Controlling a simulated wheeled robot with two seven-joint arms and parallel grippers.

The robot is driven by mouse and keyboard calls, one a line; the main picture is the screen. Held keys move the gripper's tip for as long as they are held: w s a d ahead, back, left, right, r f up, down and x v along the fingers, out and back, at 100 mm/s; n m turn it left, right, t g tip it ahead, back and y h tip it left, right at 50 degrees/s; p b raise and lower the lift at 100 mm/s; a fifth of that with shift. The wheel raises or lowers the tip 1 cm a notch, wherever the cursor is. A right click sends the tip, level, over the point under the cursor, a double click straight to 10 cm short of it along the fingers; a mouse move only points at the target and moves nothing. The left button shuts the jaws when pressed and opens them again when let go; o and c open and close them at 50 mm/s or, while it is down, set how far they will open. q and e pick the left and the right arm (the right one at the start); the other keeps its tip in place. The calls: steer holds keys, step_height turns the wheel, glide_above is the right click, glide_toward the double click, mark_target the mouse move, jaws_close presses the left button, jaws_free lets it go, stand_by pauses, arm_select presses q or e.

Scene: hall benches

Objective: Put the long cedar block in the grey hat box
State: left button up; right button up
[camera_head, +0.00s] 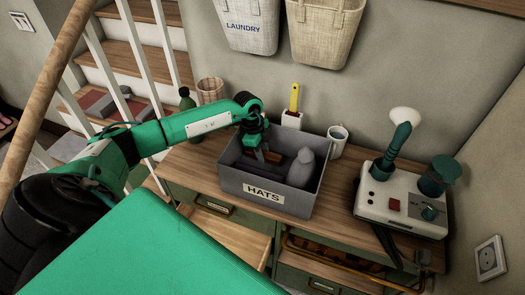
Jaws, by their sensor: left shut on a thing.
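The grey hat box (231,180), an open-topped box labelled HATS, stands on the wooden bench top in the middle of the view. My left gripper (262,152) points down into the box at its back left, shut on a brown piece that looks like the long cedar block (273,158). The block is inside the box walls; I cannot tell whether it touches the floor of the box. A grey rounded object (301,168) is in the right part of the box. My right gripper is not in view.
Behind the box stand a yellow-handled brush in a white holder (292,119) and a white mug (338,140). A green bottle (187,102) and a wicker basket (211,91) are at the back left. A beige device (408,204) fills the right. A drawer (220,228) is open below.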

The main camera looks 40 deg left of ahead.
arm_select(q)
steer(key=shift+f, duration=0.6)
steer(key=o, duration=1)
steer(key=shift+c, duration=0.2)
steer(key=shift+r, duration=0.25)
steer(key=b+v, duration=0.4)
steer(key=v, duration=0.8)
steer(key=shift+r, duration=0.4)
